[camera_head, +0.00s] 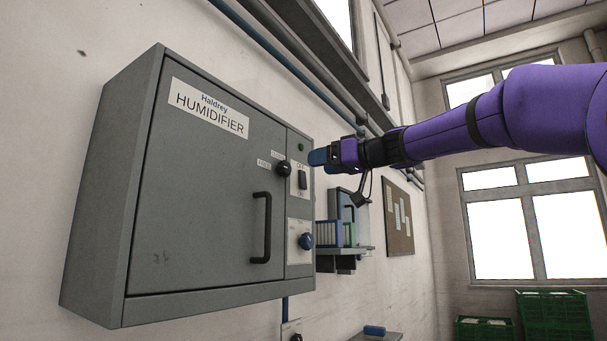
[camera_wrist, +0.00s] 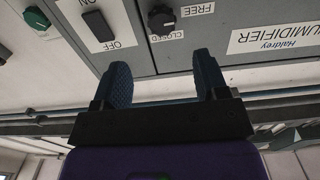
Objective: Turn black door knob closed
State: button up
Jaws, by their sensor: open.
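The black door knob (camera_head: 283,169) is on the grey humidifier door (camera_head: 200,190), near its right edge, between small FREE and CLOSED labels. It also shows at the top of the wrist view (camera_wrist: 161,18), where the picture is upside down. Which label its pointer faces is too small to tell. The door looks shut in its frame. My gripper (camera_head: 318,157) is to the right of the knob in the head view, apart from it. In the wrist view my gripper (camera_wrist: 163,80) has its two blue fingers spread with nothing between them, pointing toward the panel.
A black ON/OFF switch (camera_head: 302,180) and a blue dial (camera_head: 306,241) sit right of the door. A black handle (camera_head: 261,228) stands out below the knob. Pipes (camera_head: 290,45) run along the wall above. A shelf with binders (camera_head: 336,233) is behind.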

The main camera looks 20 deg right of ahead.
aim_at(288, 170)
jog(key=x, duration=1)
jog(key=shift+a, duration=0.15)
jog(key=c, duration=0.9)
